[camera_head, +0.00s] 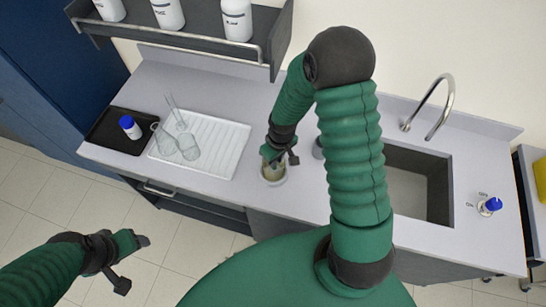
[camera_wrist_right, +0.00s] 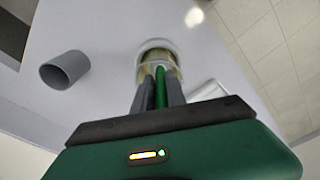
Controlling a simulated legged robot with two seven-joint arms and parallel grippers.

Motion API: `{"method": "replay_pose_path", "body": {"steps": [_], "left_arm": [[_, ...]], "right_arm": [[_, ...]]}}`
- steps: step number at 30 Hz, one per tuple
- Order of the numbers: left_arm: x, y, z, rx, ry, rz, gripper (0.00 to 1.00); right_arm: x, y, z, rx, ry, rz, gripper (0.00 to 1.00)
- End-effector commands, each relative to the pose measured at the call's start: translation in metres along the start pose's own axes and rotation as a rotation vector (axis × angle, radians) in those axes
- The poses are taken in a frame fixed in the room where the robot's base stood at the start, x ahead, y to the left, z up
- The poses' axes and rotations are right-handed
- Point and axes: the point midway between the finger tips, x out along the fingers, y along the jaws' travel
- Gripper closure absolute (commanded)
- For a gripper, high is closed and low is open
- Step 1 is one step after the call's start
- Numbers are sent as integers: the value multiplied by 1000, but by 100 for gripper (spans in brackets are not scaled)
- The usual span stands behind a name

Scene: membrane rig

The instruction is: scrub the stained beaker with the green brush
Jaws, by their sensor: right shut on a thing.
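The stained beaker (camera_head: 273,179) stands upright on the bench between the white drying rack and the sink. Its glass looks yellowish-brown in the right wrist view (camera_wrist_right: 172,66). My right gripper (camera_head: 270,154) is above the beaker, its fingers pointing down to the mouth. It is shut on the green brush (camera_wrist_right: 160,88), whose handle shows between the two grey fingers and runs down into the beaker. The brush's lower end is hidden. My left gripper (camera_head: 143,241) is over the floor in front of the bench, away from everything; its finger gap cannot be made out.
A grey cup (camera_wrist_right: 65,70) stands near the beaker. The white rack (camera_head: 226,150) holds clear glassware (camera_head: 189,147). A black tray (camera_head: 108,143) carries a blue-capped bottle (camera_head: 130,127). The sink (camera_head: 406,190) and tap (camera_head: 447,100) are right; a bottle shelf (camera_head: 190,38) hangs above.

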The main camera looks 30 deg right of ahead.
Motion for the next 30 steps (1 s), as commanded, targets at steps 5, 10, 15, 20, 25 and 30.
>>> {"method": "replay_pose_path", "body": {"steps": [5, 10, 15, 20, 25, 30], "left_arm": [[-3, 0, -1, 0, 0, 0, 35], [-5, 0, -1, 0, 0, 0, 35], [-7, 0, -2, 0, 0, 0, 35], [-6, 0, -2, 0, 0, 0, 35], [-6, 0, -1, 0, 0, 0, 35], [-7, 0, -2, 0, 0, 0, 35]], "right_arm": [[-1, 5, 1, 0, 1, 0, 100], [0, 12, 0, 0, 0, 0, 100], [0, 16, -6, -1, 1, 0, 100], [1, 16, -11, -2, 2, 0, 100], [2, 15, -17, -1, 0, 0, 100], [1, 9, -21, -3, 0, 0, 100]]}}
